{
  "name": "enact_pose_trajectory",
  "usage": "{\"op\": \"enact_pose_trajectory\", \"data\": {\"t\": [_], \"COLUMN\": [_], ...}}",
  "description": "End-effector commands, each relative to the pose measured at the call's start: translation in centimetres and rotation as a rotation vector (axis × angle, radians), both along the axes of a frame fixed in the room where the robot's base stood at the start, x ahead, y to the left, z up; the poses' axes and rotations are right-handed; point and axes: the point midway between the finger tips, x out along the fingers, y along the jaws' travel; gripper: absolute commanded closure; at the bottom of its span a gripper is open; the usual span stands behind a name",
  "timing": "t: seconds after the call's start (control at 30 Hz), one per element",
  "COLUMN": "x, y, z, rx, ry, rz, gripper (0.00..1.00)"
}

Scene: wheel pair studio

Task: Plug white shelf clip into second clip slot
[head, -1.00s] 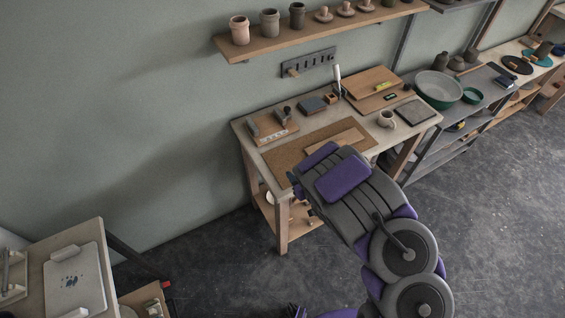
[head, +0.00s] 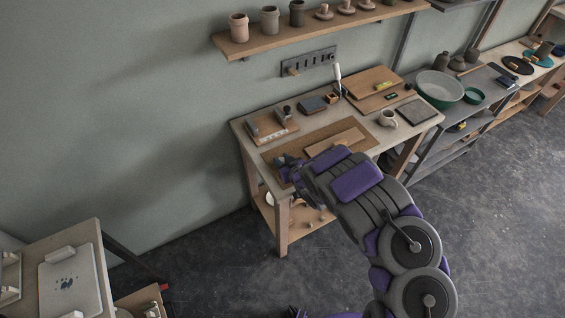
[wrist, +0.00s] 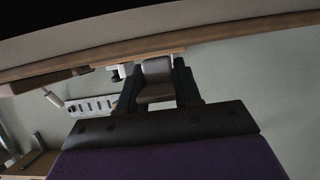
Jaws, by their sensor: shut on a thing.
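In the wrist view my gripper (wrist: 156,88) is shut on a pale grey-white block, which I take to be the white shelf clip (wrist: 157,72). The dark fingers cover its sides, and its far end is hard to make out. In the head view my gripper (head: 284,164) is over the left front part of the workbench, above the cork mat; the clip cannot be made out there. A slotted plate (head: 308,64) is on the wall behind the bench. It also shows in the wrist view (wrist: 92,107), to the left beyond the fingers. I cannot tell which opening is the second clip slot.
A wooden holder (head: 271,127) stands at the bench's back left. The cork mat (head: 345,128) bears a pale board (head: 335,139). A mug (head: 387,118), a dark slab (head: 411,109) and a wooden board (head: 374,83) are to the right. A wall shelf (head: 330,29) holds pots.

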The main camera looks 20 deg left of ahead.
Motion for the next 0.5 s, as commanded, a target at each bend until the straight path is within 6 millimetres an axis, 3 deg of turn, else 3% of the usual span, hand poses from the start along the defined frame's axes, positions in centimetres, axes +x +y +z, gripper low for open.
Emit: {"op": "enact_pose_trajectory", "data": {"t": [0.47, 0.5], "x": [0.05, 0.06], "y": [0.11, 0.12], "z": [-0.80, -0.76], "rx": [0.001, 0.001], "ry": [-0.004, -0.004], "rz": [0.000, 0.000], "gripper": [1.00, 0.64]}}
